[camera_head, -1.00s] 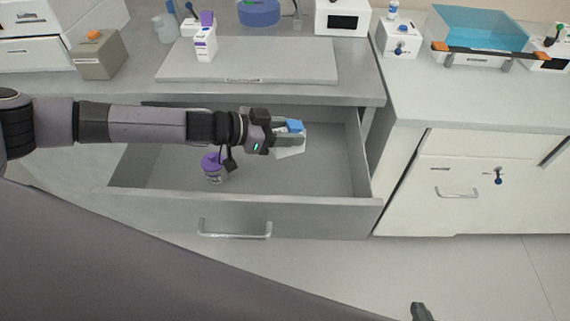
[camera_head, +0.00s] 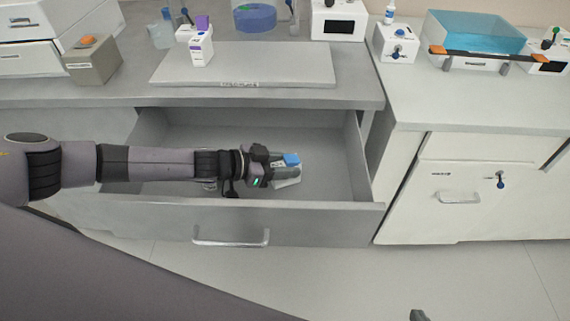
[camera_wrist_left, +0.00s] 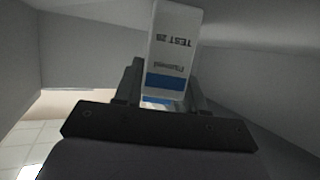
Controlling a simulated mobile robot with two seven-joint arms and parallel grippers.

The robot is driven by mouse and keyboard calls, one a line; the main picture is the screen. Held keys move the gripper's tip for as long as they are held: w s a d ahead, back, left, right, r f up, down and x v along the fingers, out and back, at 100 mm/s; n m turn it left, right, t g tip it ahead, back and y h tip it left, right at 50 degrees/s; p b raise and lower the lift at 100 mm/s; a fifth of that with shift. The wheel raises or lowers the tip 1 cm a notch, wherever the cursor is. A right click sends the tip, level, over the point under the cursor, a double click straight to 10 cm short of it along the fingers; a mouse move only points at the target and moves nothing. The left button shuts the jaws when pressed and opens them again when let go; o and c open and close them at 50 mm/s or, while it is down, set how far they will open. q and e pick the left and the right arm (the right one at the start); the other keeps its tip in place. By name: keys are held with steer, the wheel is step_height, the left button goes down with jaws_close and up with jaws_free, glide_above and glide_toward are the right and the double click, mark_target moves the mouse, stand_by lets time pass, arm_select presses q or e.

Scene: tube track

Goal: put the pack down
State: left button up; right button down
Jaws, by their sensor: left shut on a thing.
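The pack is a white box with a blue end (camera_head: 291,159). My left gripper (camera_head: 285,168) is shut on it inside the open grey drawer (camera_head: 330,200). In the left wrist view the pack (camera_wrist_left: 172,50) sits between the fingers, with "TEST" print and a blue band. The drawer walls surround it in that view. I cannot tell whether the pack touches the drawer floor. Only a small dark tip of what looks like my right gripper (camera_head: 418,315) shows at the bottom edge; its jaws cannot be made out.
My left arm covers most of a jar in the drawer. The drawer's right and back floor is clear. On the counter above, a white and purple box (camera_head: 195,45) stands on a grey board (camera_head: 270,65). A closed white cabinet (camera_head: 450,190) is at the right.

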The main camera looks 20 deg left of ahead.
arm_select(q)
steer(key=shift+f, duration=0.15)
steer(key=o, duration=1.1)
steer(key=shift+c, duration=0.2)
steer(key=shift+s+a+r, duration=0.1)
steer(key=shift+a+r, duration=0.05)
steer(key=shift+r, duration=0.15)
steer(key=p+v, duration=0.2)
steer(key=v, duration=0.9)
steer(key=shift+s, duration=0.25)
arm_select(e)
steer(key=shift+s+d+r, duration=0.1)
steer(key=shift+d+r, duration=0.15)
steer(key=shift+r, duration=0.2)
arm_select(q)
steer(key=shift+a, duration=0.15)
steer(key=shift+r, duration=0.15)
